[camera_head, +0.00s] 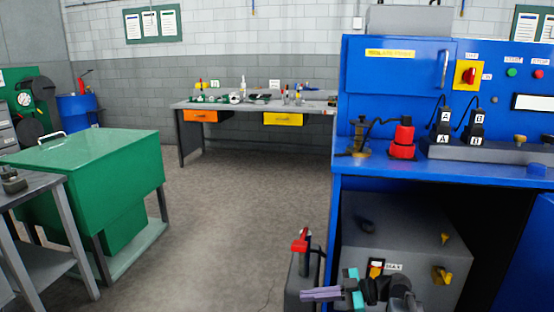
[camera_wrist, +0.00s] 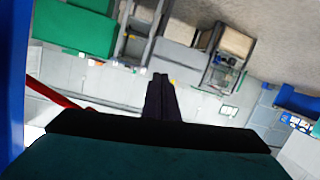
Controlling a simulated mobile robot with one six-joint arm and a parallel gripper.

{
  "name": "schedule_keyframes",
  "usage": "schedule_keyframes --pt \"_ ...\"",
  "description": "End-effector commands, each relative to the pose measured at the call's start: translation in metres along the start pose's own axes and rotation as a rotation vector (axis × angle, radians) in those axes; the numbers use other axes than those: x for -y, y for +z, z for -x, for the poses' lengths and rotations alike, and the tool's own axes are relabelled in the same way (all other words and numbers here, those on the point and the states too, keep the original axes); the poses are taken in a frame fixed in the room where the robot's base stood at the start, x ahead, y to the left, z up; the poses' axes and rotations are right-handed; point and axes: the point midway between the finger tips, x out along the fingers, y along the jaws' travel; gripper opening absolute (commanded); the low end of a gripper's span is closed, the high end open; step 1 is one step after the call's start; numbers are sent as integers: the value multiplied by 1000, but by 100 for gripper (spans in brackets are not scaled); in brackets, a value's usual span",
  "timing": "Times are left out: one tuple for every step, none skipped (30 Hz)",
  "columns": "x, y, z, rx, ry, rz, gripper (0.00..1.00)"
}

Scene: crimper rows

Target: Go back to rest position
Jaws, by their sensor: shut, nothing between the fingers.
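My gripper (camera_head: 306,294) is at the bottom of the head view, low in front of the blue bench (camera_head: 440,176). Its purple fingers point left and lie together, with nothing visible between them. In the wrist view my gripper (camera_wrist: 161,78) shows as two dark fingers side by side, with the room behind them tilted. The wrist camera sees no object close to the fingertips.
A red-topped grey device (camera_head: 300,245) stands close behind my gripper. A grey box (camera_head: 405,235) sits under the blue bench. On the bench are a red device (camera_head: 403,140) and crimpers marked A and B. A green cabinet (camera_head: 95,165) stands left; the floor between is clear.

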Motion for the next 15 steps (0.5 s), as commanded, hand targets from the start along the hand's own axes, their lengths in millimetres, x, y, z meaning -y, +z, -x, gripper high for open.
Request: schedule_keyframes --pt "8 0 -9 7 -22 -23 0" --pt "13 3 -14 14 -35 -34 0" --pt "20 9 -21 25 -52 -53 0" --pt "25 12 -26 33 -64 -66 0" --pt "31 17 -30 44 -76 -83 0" --pt "38 22 -36 58 -92 -105 0" --pt "45 26 -41 69 -106 -123 0" --pt "51 31 -46 81 -118 -143 0" --pt "60 37 -51 99 -135 -171 0" --pt "66 41 -55 113 -147 -193 0" --pt "73 46 -59 128 -160 -215 0" --pt "83 52 -64 149 -176 -247 0" --pt "90 56 -67 166 -187 -271 0" --pt "97 61 -70 184 -200 -298 0" --pt "108 67 -74 208 -216 -330 0"
